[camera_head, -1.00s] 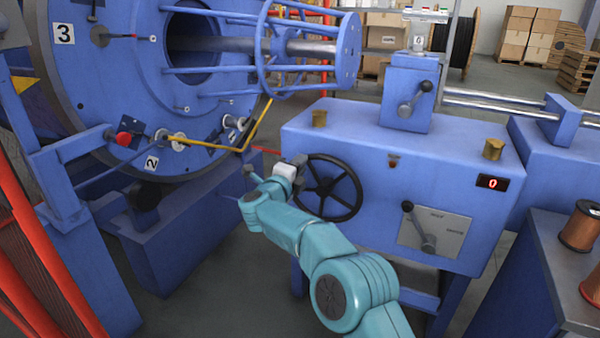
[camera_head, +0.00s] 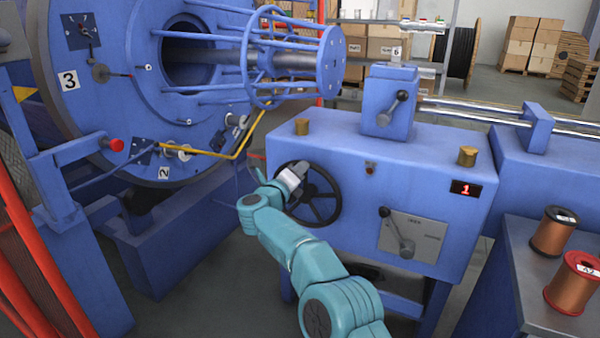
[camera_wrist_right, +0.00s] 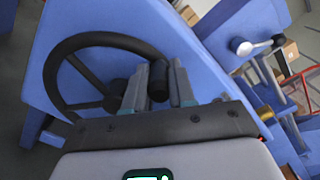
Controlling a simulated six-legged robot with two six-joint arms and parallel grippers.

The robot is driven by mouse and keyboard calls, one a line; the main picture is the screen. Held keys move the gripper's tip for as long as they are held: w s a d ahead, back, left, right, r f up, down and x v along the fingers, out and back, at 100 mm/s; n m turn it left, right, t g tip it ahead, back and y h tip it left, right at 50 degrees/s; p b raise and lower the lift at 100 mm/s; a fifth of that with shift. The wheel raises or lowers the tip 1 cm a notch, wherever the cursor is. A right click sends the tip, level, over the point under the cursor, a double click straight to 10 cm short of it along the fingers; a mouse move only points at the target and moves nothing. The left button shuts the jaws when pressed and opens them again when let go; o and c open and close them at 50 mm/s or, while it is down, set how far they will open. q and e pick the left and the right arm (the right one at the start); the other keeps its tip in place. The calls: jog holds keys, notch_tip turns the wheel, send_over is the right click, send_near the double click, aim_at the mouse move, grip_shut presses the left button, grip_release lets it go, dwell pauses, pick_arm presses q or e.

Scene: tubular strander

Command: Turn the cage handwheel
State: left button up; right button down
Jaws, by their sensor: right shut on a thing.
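The black spoked handwheel (camera_head: 336,207) is on the front of the blue housing. My right gripper (camera_head: 293,172) is at its upper left rim. In the right wrist view, my right gripper's fingers (camera_wrist_right: 158,88) are closed around a dark cylindrical handle (camera_wrist_right: 158,77) on the handwheel (camera_wrist_right: 55,62). The fingers hide part of the handle and hub area. The big blue cage disc (camera_head: 115,125), with plates 3 and 2, stands to the left. A red display (camera_head: 466,189) on the housing reads 1. My left gripper is not in view.
The blue housing (camera_head: 420,165) carries a lever panel (camera_head: 420,240) right of the handwheel. A yellow bent bar (camera_head: 210,153) runs between cage and housing. Copper spools (camera_head: 553,232) sit on a bench at the lower right. Red bars (camera_head: 30,260) stand at the left.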

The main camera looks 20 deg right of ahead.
jog(key=shift+r, duration=0.1)
jog(key=c, duration=0.9)
grip_release()
jog(key=shift+c, duration=0.2)
jog(key=shift+a, duration=0.1)
jog(key=shift+s+a, duration=0.2)
jog(key=shift+a, duration=0.05)
jog(key=p+v, duration=0.1)
jog(key=v, duration=1.4)
jog(key=shift+s+a, duration=0.2)
jog(key=shift+a, duration=0.05)
